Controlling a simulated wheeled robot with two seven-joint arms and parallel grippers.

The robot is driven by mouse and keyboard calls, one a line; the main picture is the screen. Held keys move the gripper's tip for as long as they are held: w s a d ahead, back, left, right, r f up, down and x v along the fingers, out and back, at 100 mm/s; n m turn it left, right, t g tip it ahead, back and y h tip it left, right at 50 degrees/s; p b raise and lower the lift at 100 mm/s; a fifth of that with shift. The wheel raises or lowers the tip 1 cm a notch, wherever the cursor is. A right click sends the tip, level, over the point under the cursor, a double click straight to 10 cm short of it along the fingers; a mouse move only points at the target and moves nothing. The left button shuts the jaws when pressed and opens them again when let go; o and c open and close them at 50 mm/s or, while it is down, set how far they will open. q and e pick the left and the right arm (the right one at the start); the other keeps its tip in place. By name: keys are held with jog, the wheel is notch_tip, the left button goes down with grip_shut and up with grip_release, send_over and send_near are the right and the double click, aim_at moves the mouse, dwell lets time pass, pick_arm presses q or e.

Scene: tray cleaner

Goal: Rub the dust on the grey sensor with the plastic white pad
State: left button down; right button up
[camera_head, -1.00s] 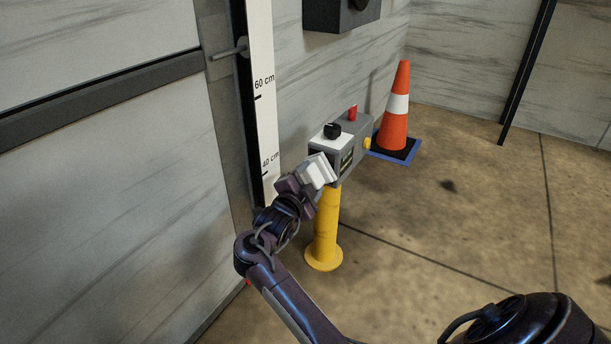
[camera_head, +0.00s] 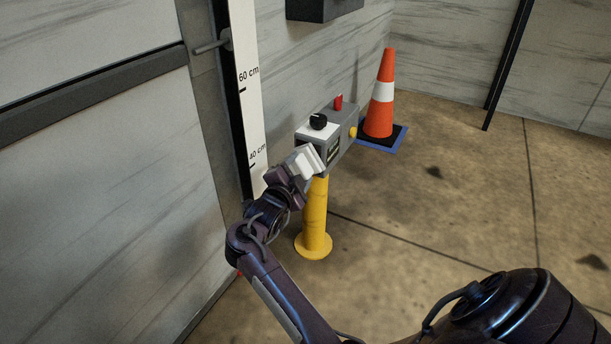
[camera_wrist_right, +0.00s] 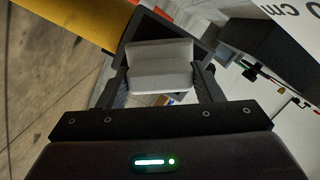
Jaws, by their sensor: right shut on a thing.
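A grey box (camera_head: 343,138), which I take for the grey sensor, stands on a yellow post (camera_head: 315,215). It has a black knob, a red button and a yellow button. My right gripper (camera_head: 291,178) is shut on the white pad (camera_head: 306,160). The pad is at the near-left end of the box and hides part of it; I cannot tell whether they touch. In the right wrist view the pad (camera_wrist_right: 160,68) sits between the fingers, before a dark panel (camera_wrist_right: 190,28). No dust can be made out. My left gripper is out of view.
A height scale (camera_head: 247,105) and a wall lie close left of my right arm. An orange cone (camera_head: 384,65) stands on a blue-edged base behind the box. A dark wall box (camera_head: 322,8) hangs above. The floor to the right is open.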

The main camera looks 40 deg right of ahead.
jog(key=w, duration=0.1)
jog(key=w+a+b, duration=0.1)
jog(key=w, duration=0.1)
jog(key=shift+w+a+b, duration=0.25)
jog(key=shift+w+b, duration=0.1)
jog(key=shift+a, duration=0.1)
